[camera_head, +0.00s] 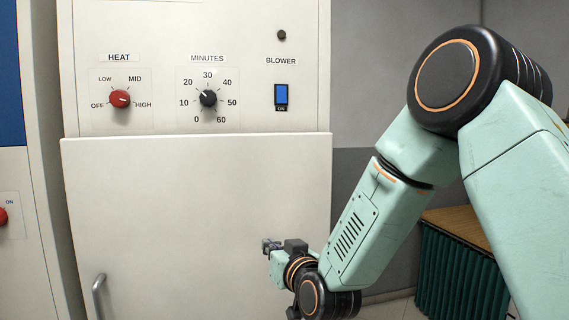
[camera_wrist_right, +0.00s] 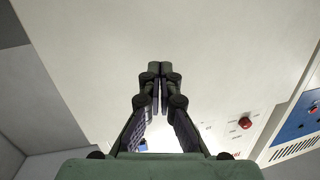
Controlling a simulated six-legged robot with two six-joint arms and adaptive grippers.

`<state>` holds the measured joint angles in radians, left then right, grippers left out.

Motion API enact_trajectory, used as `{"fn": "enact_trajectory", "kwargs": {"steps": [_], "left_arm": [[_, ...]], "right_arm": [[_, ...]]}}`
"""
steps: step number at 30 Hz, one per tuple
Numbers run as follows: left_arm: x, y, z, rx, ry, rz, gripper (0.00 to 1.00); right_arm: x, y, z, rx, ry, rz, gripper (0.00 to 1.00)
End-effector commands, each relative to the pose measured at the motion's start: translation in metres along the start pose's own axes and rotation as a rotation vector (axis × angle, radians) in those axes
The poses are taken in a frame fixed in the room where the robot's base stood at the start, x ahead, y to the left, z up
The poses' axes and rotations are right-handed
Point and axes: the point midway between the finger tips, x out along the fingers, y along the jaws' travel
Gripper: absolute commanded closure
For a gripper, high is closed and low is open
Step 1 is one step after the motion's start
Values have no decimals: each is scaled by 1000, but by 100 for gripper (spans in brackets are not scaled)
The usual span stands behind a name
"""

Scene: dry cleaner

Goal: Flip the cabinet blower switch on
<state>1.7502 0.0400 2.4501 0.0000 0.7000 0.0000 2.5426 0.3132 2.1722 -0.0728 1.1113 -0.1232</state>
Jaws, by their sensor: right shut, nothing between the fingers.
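The blower switch (camera_head: 281,95) is a blue rocker in a dark frame, set on the right side of the white cabinet's upper panel. A BLOWER label is above it and a small ON label sits at its lower edge. I cannot tell which way the rocker is tipped. A small dark round lamp (camera_head: 281,35) sits above the label. My right gripper (camera_head: 268,245) is well below the switch, in front of the lower cabinet door, apart from the switch. In the wrist view the right gripper (camera_wrist_right: 160,72) has its fingertips together with nothing between them. My left gripper is not in view.
The red HEAT knob (camera_head: 120,99) and black MINUTES dial (camera_head: 208,98) sit left of the switch. The cabinet door (camera_head: 190,210) stands out below the panel, with a metal handle (camera_head: 98,296) at lower left. A wooden-topped green-curtained unit (camera_head: 460,265) is at right.

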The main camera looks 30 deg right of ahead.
Motion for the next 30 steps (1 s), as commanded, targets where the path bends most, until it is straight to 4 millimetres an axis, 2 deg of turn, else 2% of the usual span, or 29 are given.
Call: {"fn": "enact_trajectory", "kwargs": {"steps": [1,3,6,9,12,15,30], "left_arm": [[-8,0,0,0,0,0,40],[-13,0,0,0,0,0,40],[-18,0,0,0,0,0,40],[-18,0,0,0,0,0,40],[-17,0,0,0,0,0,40],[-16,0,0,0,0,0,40],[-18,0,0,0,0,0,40]], "right_arm": [[4,3,-44,-2,97,8,100],[5,8,-97,-12,231,22,100],[-1,18,-166,-36,425,52,100],[-10,28,-210,-73,587,90,100],[-19,30,-231,-113,690,116,100],[-26,31,-241,-139,745,134,100],[-28,32,-246,-161,765,147,100]]}}
